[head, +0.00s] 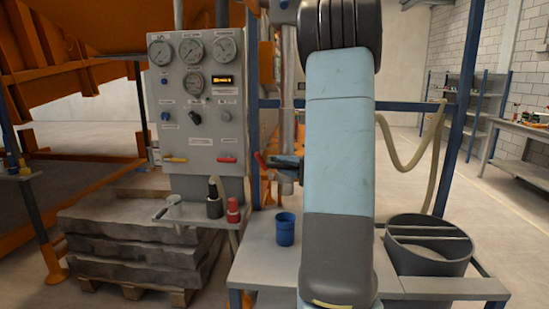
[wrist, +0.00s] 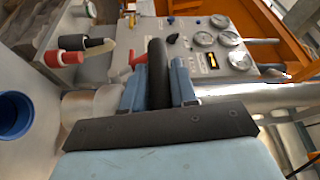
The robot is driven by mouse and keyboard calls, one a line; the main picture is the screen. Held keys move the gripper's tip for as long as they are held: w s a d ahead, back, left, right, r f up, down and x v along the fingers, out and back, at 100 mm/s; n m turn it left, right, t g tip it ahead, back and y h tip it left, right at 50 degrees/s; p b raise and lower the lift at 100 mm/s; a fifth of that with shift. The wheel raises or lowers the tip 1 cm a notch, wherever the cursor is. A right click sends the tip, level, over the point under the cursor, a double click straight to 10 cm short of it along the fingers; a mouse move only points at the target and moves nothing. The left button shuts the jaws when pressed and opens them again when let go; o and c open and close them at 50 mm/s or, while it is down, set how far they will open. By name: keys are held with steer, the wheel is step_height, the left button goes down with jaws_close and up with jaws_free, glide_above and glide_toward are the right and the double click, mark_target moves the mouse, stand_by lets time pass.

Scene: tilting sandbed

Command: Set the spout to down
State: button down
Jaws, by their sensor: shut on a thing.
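A vertical metal pipe (head: 288,115) comes down to the left of my arm in the head view. A short grey spout end (head: 285,187) shows low on it, above a blue cup (head: 285,229). My gripper (head: 287,161) is at this pipe, partly hidden by my arm. In the wrist view my gripper (wrist: 158,92) is shut on a dark rounded bar (wrist: 157,62) standing between its blue fingers. The pipe (wrist: 255,93) runs sideways behind the fingers there. A red handle (head: 261,159) is just left of my gripper. The join between bar and spout is hidden.
A grey gauge panel (head: 209,112) with a yellow lever and a red lever stands at left. A small shelf (head: 188,217) before it holds black and red bottles. The blue cup also shows in the wrist view (wrist: 14,116). A grey bin (head: 428,262) is at right.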

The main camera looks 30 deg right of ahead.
steer(key=shift+f, duration=0.35)
steer(key=c, duration=1)
jaws_free()
steer(key=shift+o, duration=0.2)
steer(key=shift+s+d, duration=0.1)
steer(key=v, duration=1.3)
steer(key=shift+s, duration=0.3)
steer(key=shift+d+f, duration=0.1)
